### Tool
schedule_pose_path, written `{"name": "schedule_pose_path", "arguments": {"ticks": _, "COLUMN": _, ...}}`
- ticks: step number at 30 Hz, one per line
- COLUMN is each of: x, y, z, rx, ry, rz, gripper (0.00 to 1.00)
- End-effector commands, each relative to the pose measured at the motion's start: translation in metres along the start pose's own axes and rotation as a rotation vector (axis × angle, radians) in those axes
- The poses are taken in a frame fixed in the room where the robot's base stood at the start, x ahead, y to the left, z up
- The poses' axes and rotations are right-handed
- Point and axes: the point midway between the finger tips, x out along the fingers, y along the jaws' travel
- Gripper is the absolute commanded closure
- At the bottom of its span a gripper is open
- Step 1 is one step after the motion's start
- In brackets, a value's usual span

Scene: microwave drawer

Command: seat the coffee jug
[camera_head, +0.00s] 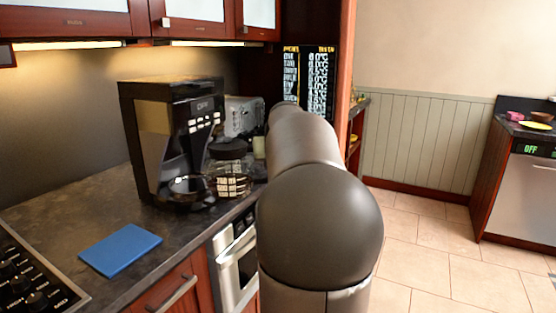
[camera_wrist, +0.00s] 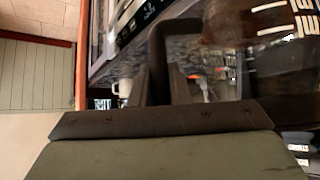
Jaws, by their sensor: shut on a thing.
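The coffee jug (camera_head: 228,172), clear glass with a dark lid, is upright just right of the coffee machine (camera_head: 143,148) in the head view. The machine is black and silver, with a dark round plate (camera_head: 187,187) at its base; the jug is not on that plate. I cannot tell whether the jug touches the counter. In the wrist view the jug's glass (camera_wrist: 262,55) with white ml marks fills the upper right, and its dark handle (camera_wrist: 160,42) runs down between my fingers. My gripper (camera_wrist: 163,82) is shut on the handle. My arm hides the gripper in the head view.
A silver appliance (camera_head: 243,117) stands behind the jug. A steel drawer front (camera_head: 236,262) is below the counter. The tiled floor at right is clear.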

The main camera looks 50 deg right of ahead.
Motion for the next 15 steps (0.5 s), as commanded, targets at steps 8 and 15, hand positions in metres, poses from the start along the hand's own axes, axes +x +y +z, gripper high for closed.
{"name": "schedule_pose_path", "arguments": {"ticks": 8, "x": 0.008, "y": -0.016, "z": -0.011, "rx": -0.001, "ry": 0.004, "rz": 0.0, "gripper": 1.0}}
{"name": "schedule_pose_path", "arguments": {"ticks": 15, "x": 0.017, "y": -0.03, "z": -0.019, "rx": -0.001, "ry": 0.004, "rz": -0.001, "gripper": 1.0}}
